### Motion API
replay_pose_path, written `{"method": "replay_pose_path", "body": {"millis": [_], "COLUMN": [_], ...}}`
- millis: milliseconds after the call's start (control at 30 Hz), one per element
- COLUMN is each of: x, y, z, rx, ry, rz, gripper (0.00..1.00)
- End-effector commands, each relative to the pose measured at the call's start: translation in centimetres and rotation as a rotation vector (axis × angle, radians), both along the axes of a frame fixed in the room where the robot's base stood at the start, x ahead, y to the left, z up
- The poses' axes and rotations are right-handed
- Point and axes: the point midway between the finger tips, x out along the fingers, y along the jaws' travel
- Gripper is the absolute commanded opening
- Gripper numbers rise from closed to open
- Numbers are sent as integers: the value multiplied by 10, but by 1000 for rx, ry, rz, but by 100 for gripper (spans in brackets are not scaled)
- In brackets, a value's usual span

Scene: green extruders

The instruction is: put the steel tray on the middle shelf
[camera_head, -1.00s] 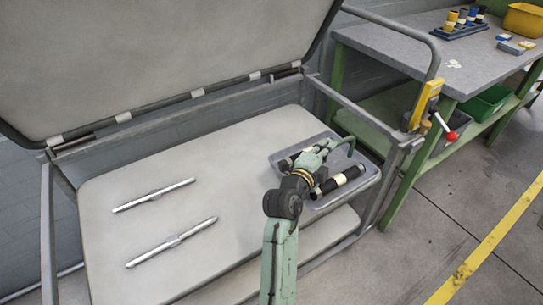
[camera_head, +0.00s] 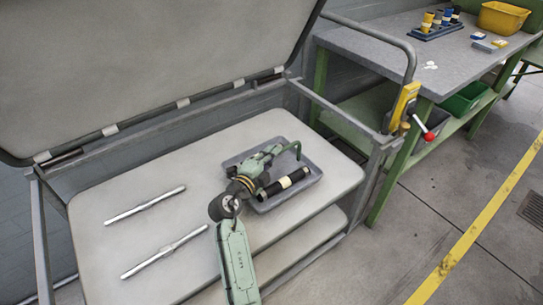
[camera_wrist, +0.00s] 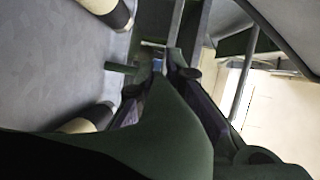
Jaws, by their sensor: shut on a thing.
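The grey steel tray (camera_head: 262,205) is over the right part of a pale shelf board (camera_head: 185,255) of a metal rack. It appears level; whether it touches the board is unclear. It carries black cylinders with cream bands (camera_head: 285,187). My gripper (camera_head: 287,150) is at the tray's far right side, shut, with my arm reaching across the tray. In the wrist view the fingers (camera_wrist: 168,65) are closed near the tray's edge, and the tray floor (camera_wrist: 60,70) with two banded cylinders lies to the left. The exact grip is partly hidden.
Two thin metal bars (camera_head: 145,204) lie on the board's left. A large tilted panel (camera_head: 140,60) rises behind, and a lower shelf (camera_head: 300,247) shows below. A rack post with a yellow box and red-knobbed lever (camera_head: 405,105) stands right, before a green-legged workbench (camera_head: 370,47).

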Motion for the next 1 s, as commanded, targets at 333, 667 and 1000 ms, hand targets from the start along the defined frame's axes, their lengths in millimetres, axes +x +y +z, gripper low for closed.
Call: {"method": "replay_pose_path", "body": {"millis": [333, 667, 1000], "x": [0, 0, 0], "y": [1, 1, 1], "z": [-11, -15, -16], "rx": [-1, 0, 0], "ry": [-6, -6, -1], "rz": [3, 3, 2], "gripper": [0, 0, 29]}}
